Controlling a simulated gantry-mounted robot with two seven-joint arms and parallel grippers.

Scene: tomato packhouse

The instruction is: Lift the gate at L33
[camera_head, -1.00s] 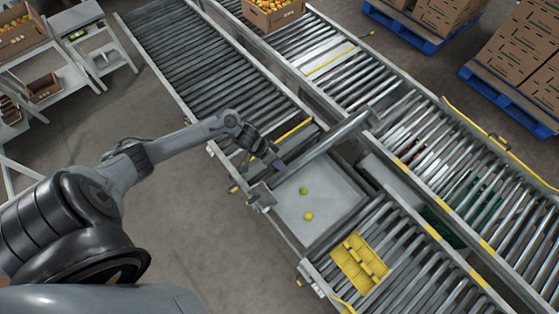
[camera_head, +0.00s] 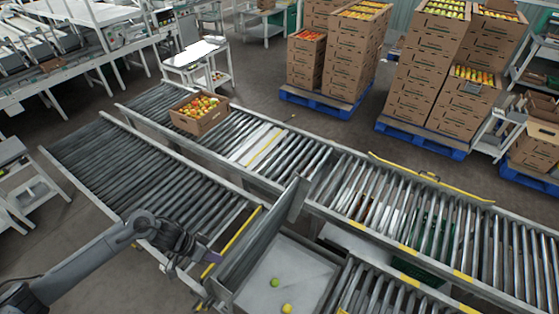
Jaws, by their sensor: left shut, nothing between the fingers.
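A grey gate panel (camera_head: 262,236) stands up across the near conveyor line, between its rollers and a pale flat tray (camera_head: 312,262). No L33 label is readable. My left gripper (camera_head: 212,258) is shut and empty. It is beside the yellow strip (camera_head: 236,238), just left of the panel's near end. I cannot tell whether its fingertips touch the panel. A green tomato (camera_head: 275,282) and a yellow one (camera_head: 287,309) lie on the tray. My right gripper is out of view.
A carton of tomatoes (camera_head: 199,113) sits on the far roller line (camera_head: 350,185). Stacked cartons stand on blue pallets (camera_head: 323,103) at the back. The near line's rollers (camera_head: 140,165) are bare to the left of the panel.

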